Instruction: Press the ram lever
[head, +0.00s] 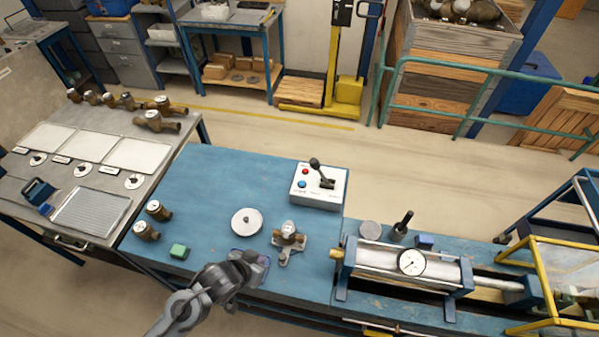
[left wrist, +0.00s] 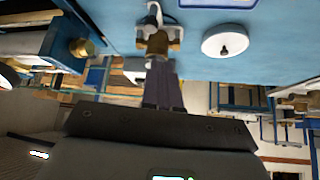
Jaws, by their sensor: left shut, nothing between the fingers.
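The ram lever (head: 322,173) is a black handle with a dark knob. It stands tilted on a white control box (head: 316,198) with a red and a blue button, at the back of the blue bench. My left gripper (head: 262,263) is low over the front of the bench, well apart from the lever, to its front left. In the left wrist view its dark fingers (left wrist: 164,88) are together with nothing between them. The lever cannot be made out in that view. My right gripper is not in view.
A ram cylinder with a gauge (head: 411,262) lies to the right.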

